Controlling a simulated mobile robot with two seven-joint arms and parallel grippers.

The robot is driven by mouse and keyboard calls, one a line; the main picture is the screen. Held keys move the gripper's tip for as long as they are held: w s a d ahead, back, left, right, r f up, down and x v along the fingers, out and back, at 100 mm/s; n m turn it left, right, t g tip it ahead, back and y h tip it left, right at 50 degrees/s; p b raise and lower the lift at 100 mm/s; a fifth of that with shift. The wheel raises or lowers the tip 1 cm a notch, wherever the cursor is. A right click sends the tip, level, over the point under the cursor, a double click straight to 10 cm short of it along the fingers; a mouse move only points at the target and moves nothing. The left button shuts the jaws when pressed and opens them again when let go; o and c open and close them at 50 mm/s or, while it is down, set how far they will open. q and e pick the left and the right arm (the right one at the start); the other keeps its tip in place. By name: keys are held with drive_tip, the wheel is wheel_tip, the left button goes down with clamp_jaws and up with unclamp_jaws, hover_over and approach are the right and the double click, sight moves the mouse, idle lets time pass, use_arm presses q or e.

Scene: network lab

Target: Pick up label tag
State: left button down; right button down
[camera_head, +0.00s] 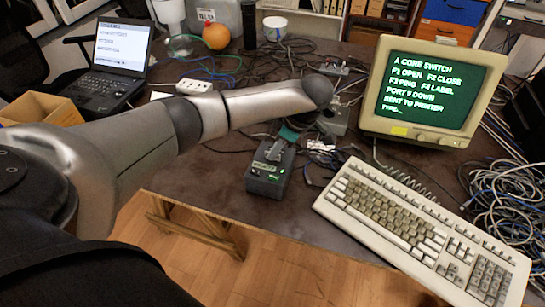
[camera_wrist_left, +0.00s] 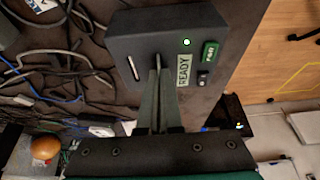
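A dark box with a READY sign, a green light and a small green label stands on the table; it looks like a label printer (camera_head: 268,178) and fills the top of the left wrist view (camera_wrist_left: 205,28). My left gripper (camera_head: 280,148) is over its top. In the left wrist view its two fingers (camera_wrist_left: 159,72) come together against the box face, close beside the READY sign. A thin edge shows between the fingertips; I cannot tell whether it is the label tag. A narrow pale strip (camera_wrist_left: 133,68) shows on the box beside the fingers. My right gripper is not in view.
Tangled cables (camera_head: 510,190) lie at the far right and behind. A laptop (camera_head: 112,65) and an orange ball (camera_head: 216,36) are at the back left.

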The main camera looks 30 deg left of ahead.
use_arm(q)
drive_tip(key=shift+r, duration=0.15)
wheel_tip(320, 180, up, 24)
drive_tip(key=p, duration=0.8)
drive_tip(key=shift+r+p, duration=0.15)
drive_tip(key=shift+p, duration=0.25)
idle(0.3)
